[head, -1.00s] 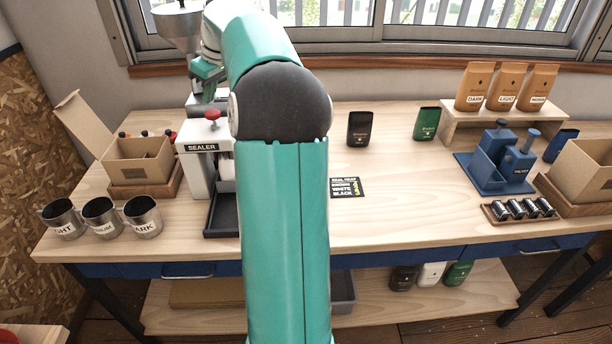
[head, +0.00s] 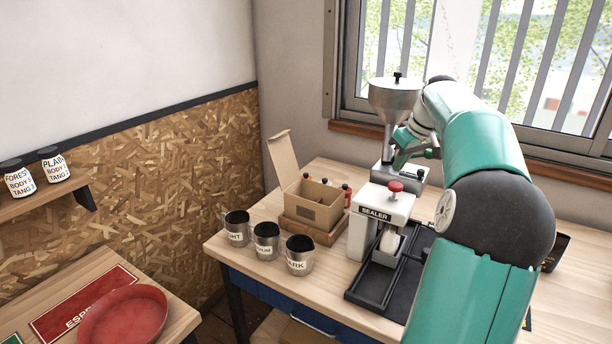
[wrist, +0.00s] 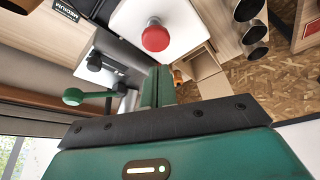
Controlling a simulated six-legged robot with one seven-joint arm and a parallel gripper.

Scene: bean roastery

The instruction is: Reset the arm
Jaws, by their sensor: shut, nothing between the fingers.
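My gripper (wrist: 158,86) is shut and empty, with its two green fingers together in the wrist view. In the head view my teal arm reaches in from the right, and my gripper (head: 402,152) hangs over the bench between the steel-hoppered machine (head: 394,100) and the sealer (head: 378,220). The sealer's red knob (wrist: 155,36) shows just beyond the fingers in the wrist view. A green lever (wrist: 80,97) lies left of the fingers there. I cannot tell whether the fingers touch anything.
Several metal cups (head: 266,240) stand at the bench's front left. An open cardboard box (head: 312,208) holds bottles behind them. A red plate (head: 128,318) lies on a side table at lower left. Jars (head: 54,166) sit on a wall shelf. A window is behind the arm.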

